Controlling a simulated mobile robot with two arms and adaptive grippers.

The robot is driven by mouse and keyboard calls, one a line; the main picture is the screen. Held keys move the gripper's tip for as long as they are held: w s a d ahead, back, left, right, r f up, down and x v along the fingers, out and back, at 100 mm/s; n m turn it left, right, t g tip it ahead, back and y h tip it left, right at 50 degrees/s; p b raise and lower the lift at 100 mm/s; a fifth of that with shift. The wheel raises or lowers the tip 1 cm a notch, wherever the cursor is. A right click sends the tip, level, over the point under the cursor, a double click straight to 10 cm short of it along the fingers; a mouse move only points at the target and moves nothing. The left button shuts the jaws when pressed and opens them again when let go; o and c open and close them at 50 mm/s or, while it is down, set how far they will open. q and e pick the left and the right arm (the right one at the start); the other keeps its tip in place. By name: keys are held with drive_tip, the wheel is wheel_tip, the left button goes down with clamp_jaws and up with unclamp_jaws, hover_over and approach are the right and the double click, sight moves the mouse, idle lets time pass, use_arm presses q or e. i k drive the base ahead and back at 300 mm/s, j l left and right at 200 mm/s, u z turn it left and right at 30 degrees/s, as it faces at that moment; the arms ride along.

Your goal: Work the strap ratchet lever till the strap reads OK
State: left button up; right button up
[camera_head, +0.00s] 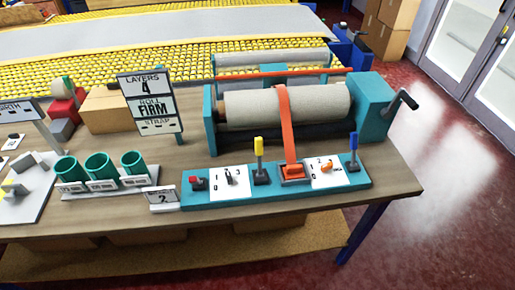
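An orange strap (286,120) runs over a beige roll (245,105) in the teal winding machine (372,100) and down to an orange ratchet block (292,170) on the teal control panel (240,221). A yellow-handled lever (259,147) stands upright left of the block and a blue-handled lever (353,147) upright to its right. I cannot tell which part is the ratchet lever. A white dial with an orange pointer (327,167) lies right of the block. The sign (147,103) reads LAYERS 4, ROLL FIRM and STRAP; no strap reading is legible. Neither gripper is in view.
A crank handle (404,101) juts out on the machine's right. Left on the wooden table (395,182) are several green cups (98,165), a small card sign (161,197), a cardboard box (105,109) and a red tape dispenser (65,108). A yellow roller conveyor (180,60) runs behind.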

sight(259, 141)
drive_tip(key=j+z, duration=0.1)
drive_tip(key=z, duration=0.3)
drive_tip(key=j+z, duration=0.1)
drive_tip(key=z, duration=0.25)
drive_tip(key=j+z, duration=0.1)
drive_tip(key=z, duration=0.65)
drive_tip(key=k+j+z, duration=0.45)
drive_tip(key=j, duration=0.15)
drive_tip(key=k+j+z, duration=0.45)
drive_tip(key=k+j, duration=0.45)
drive_tip(key=k, duration=0.15)
